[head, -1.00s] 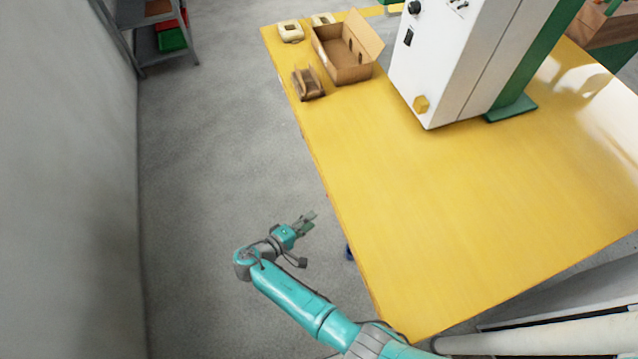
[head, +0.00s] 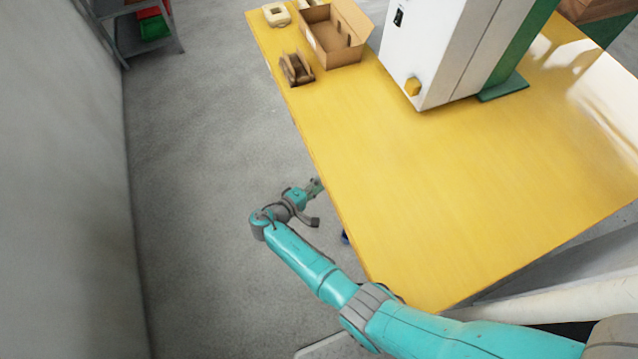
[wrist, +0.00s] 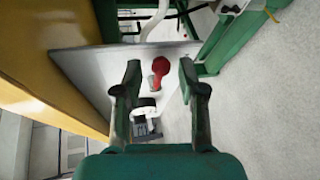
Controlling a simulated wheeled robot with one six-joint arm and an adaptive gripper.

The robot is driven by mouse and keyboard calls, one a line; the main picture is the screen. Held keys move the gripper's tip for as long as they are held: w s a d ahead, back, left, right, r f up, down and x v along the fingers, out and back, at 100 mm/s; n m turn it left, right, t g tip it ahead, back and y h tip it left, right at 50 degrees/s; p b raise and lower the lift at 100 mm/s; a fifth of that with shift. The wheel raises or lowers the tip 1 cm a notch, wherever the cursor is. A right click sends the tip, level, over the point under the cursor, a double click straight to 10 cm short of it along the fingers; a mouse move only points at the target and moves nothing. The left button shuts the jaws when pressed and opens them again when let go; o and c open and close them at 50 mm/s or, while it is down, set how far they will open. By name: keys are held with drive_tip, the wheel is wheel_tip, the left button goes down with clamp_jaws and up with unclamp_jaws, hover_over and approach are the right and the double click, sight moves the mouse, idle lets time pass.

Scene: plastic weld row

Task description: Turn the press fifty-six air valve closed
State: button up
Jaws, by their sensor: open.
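A red valve handle (wrist: 161,66) shows in the wrist view, ahead of my gripper and between its fingers as seen. It sits in front of a grey panel (wrist: 90,68); I cannot tell which way it is turned. A whitish fitting (wrist: 146,112) with a dark base lies lower, partly behind the left finger. My gripper (wrist: 160,76) is open with nothing between the fingers, apart from the handle. In the head view my gripper (head: 315,187) is beside the left edge of the yellow table, its fingertips partly hidden by the edge; the valve does not show there.
The yellow table (head: 430,200) holds a white machine cabinet (head: 440,50), an open cardboard box (head: 330,45) and a small brown holder (head: 296,69). Green frame posts (wrist: 218,45) stand right of the panel. Grey floor (head: 200,150) is clear left of the table.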

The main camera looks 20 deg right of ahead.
drive_tip(key=shift+w+d+f, duration=0.1)
drive_tip(key=shift+d, duration=0.1)
clamp_jaws()
idle(0.3)
drive_tip(key=w+r+n+g+y, duration=0.1)
drive_tip(key=w+r+n+g, duration=0.4)
drive_tip(key=n+g, duration=0.2)
drive_tip(key=shift+n+g, duration=0.4)
drive_tip(key=shift+n, duration=0.8)
